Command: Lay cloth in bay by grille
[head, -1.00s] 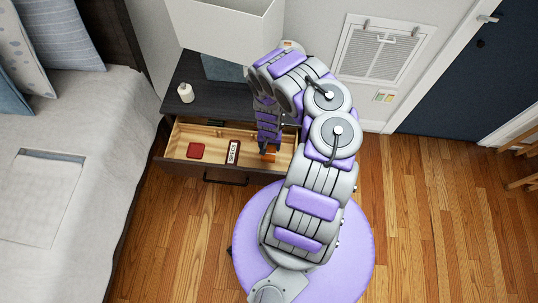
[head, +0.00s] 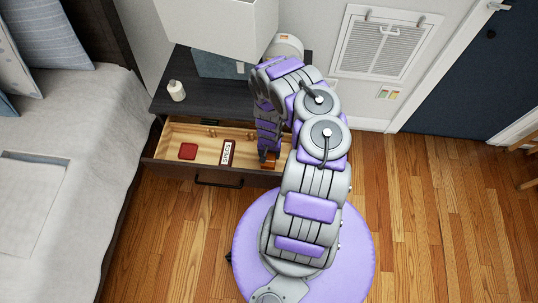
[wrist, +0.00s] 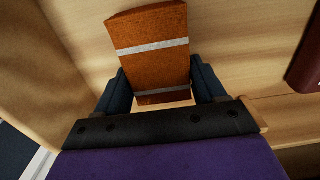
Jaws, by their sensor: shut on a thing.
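The cloth (wrist: 148,35) is a folded orange-brown piece with pale grey stripes. My gripper (wrist: 158,86) is shut on it, a dark finger on each side. In the head view my gripper (head: 268,157) points down into the right part of the open drawer (head: 215,177), with a little of the cloth showing orange beside it. The wall grille (head: 384,45) is to the right of the nightstand, so this is the drawer's grille side. In the wrist view pale wood lies around the cloth. I cannot tell whether the cloth touches the drawer floor.
A red item (head: 188,151) and a box labelled SPECS (head: 228,152) lie in the drawer, left of my gripper. The nightstand top (head: 200,100) holds a small white bottle (head: 176,91) and a lamp (head: 215,25). The bed (head: 60,180) is left; open floor is right.

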